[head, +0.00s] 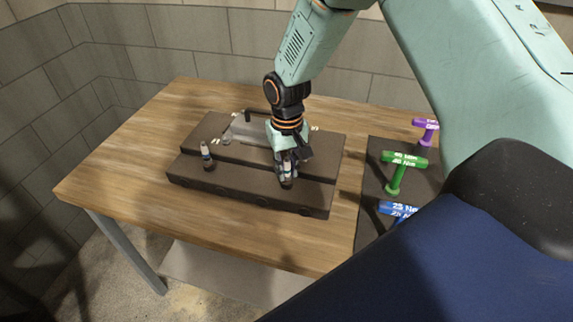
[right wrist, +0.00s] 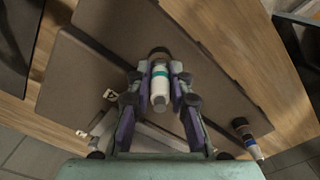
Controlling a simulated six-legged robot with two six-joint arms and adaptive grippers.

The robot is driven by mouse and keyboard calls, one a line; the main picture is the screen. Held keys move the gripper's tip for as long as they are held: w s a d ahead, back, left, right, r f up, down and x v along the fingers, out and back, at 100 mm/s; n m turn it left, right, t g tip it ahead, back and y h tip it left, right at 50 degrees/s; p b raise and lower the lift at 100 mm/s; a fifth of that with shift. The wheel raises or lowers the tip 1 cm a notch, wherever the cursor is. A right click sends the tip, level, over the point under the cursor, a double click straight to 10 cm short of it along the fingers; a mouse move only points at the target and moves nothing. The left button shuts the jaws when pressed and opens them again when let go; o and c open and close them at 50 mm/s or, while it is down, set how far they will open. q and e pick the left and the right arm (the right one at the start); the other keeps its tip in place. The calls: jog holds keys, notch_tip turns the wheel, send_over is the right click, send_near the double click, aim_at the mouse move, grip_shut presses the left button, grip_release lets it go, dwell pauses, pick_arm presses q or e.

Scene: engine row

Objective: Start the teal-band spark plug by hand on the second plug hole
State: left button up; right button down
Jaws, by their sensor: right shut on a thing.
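My right gripper (head: 287,170) reaches down over the front step of the dark engine block (head: 188,172). It is shut on the teal-band spark plug (right wrist: 160,86), a white body with a teal ring, which shows between the fingers in the right wrist view. In the head view the plug is mostly covered by the fingers. Its lower end is at or close to the block's surface; I cannot tell whether it sits in a hole. A second plug (head: 206,153) stands upright at the left of the block and also shows in the right wrist view (right wrist: 246,135). My left gripper is not in view.
A grey part with a dark handle (head: 245,130) lies on the back step. Purple (head: 426,125), green (head: 397,165) and blue (head: 397,208) T-handle tools stand on a dark mat (head: 372,190) at the right. The wooden table (head: 120,170) is clear left of the block.

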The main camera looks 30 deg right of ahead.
jog(key=c, duration=1.5)
grip_release()
jog(key=shift+w+r, duration=0.1)
jog(key=shift+w, duration=0.05)
jog(key=shift+c, duration=0.2)
jog(key=o, duration=0.4)
jog(key=shift+s, duration=0.25)
jog(key=shift+w, duration=0.1)
jog(key=shift+w+r, duration=0.1)
notch_tip(320, 180, up, 10)
jog(key=shift+r, duration=0.9)
